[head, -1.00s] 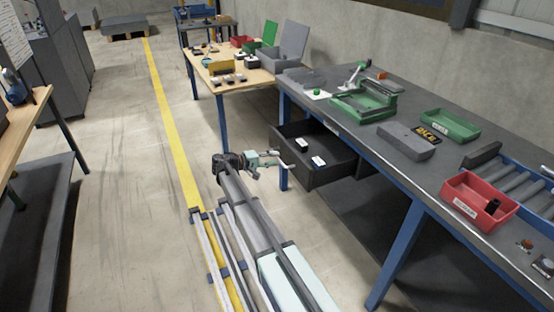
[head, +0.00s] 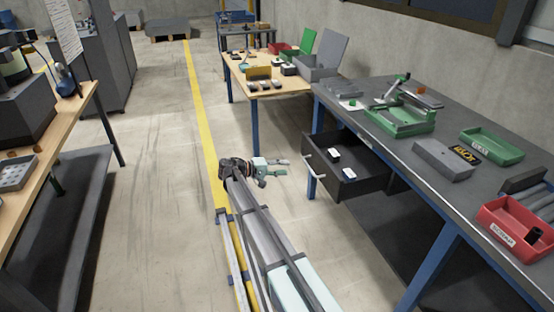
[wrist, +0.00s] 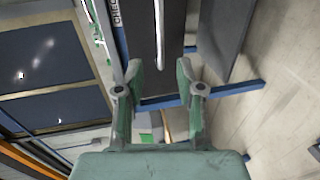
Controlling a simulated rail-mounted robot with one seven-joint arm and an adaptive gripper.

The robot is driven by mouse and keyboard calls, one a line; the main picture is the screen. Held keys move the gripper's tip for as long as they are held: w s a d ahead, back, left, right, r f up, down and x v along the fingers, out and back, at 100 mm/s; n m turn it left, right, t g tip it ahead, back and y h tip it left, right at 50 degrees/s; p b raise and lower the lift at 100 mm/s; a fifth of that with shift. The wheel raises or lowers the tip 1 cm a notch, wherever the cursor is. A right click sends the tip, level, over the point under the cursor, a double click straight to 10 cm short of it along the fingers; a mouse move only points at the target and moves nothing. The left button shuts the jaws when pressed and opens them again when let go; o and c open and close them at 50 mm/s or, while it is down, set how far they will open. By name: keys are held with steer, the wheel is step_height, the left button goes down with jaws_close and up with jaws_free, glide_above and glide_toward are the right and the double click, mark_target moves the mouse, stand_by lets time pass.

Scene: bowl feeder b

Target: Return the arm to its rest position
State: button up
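My gripper (head: 283,168) hangs in free air over the floor at the end of my arm, left of the open drawer and apart from it. In the wrist view my gripper (wrist: 160,75) shows two green fingers spread apart with nothing between them. The dark drawer (head: 376,181) is pulled out under the grey workbench (head: 408,152), with two small white-topped items (head: 349,173) inside.
The grey bench carries a green fixture (head: 400,122), a green bin (head: 491,147) and a red bin (head: 516,228). A wooden table (head: 262,82) stands behind. Another wooden bench (head: 60,118) is at the left. The floor (head: 150,190) between is clear.

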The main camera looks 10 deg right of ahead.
steer(key=s+a+f+n+g+y+p, duration=0.25)
steer(key=s+f+y, duration=0.75)
steer(key=s+f, duration=1.65)
steer(key=s+a+f+m+g+y+p, duration=0.1)
steer(key=s+f+m+g+y+p, duration=0.1)
steer(key=s, duration=1.7)
steer(key=s+a+f+m+g+y+p, duration=0.1)
steer(key=s+f+g+y+p, duration=0.1)
steer(key=s, duration=1.8)
steer(key=shift+a+m+g+y+p, duration=0.4)
steer(key=shift+g+y+p, duration=0.5)
steer(key=shift+p, duration=0.25)
